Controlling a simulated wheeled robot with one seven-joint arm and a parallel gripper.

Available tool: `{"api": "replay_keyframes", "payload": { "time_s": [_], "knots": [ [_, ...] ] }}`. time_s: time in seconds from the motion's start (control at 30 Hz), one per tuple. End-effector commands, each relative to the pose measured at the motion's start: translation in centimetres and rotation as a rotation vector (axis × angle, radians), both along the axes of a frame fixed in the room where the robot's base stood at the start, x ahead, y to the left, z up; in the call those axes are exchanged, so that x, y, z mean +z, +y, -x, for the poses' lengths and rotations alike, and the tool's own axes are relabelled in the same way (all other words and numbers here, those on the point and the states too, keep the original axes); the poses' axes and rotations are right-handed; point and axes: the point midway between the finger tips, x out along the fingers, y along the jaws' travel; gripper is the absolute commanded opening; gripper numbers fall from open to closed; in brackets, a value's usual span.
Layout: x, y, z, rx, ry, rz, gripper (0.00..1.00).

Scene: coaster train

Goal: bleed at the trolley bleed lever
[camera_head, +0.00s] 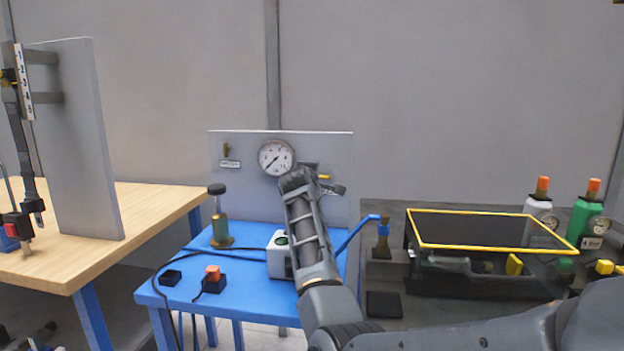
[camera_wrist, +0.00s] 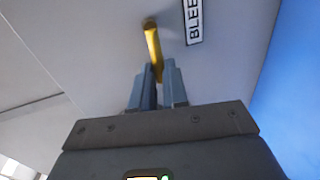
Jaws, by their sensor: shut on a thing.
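The yellow bleed lever (camera_wrist: 152,42) sticks out from a grey panel beside a white label (camera_wrist: 193,20) whose visible letters begin "BLEE". My gripper (camera_wrist: 156,76) is shut on the free end of the lever, which lies between the two fingers. In the head view, the lever (camera_head: 324,177) is a small yellow bit on the upright panel (camera_head: 225,195) at the back of the blue trolley (camera_head: 245,292). My gripper (camera_head: 334,188) is at it, partly hidden by my arm. A round dial gauge (camera_head: 276,158) is on the panel to the left, its needle pointing lower left.
A hand pump (camera_head: 220,220), a white box (camera_head: 278,262) and an orange button (camera_head: 212,272) with a black cable stand on the trolley. A wooden bench (camera_head: 130,240) is left. A yellow-rimmed black tray (camera_head: 490,230) and two bottles (camera_head: 585,212) are right.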

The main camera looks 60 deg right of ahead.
Motion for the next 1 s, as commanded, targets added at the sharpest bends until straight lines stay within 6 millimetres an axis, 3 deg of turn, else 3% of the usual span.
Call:
{"api": "replay_keyframes", "payload": {
  "time_s": [0.37, 1.0],
  "knots": [
    [1.0, -0.1, 0.2, 0.001, -0.204, -0.087, 0.00],
    [3.0, -0.7, 1.8, -0.001, -0.766, -0.319, 0.00]
  ]
}}
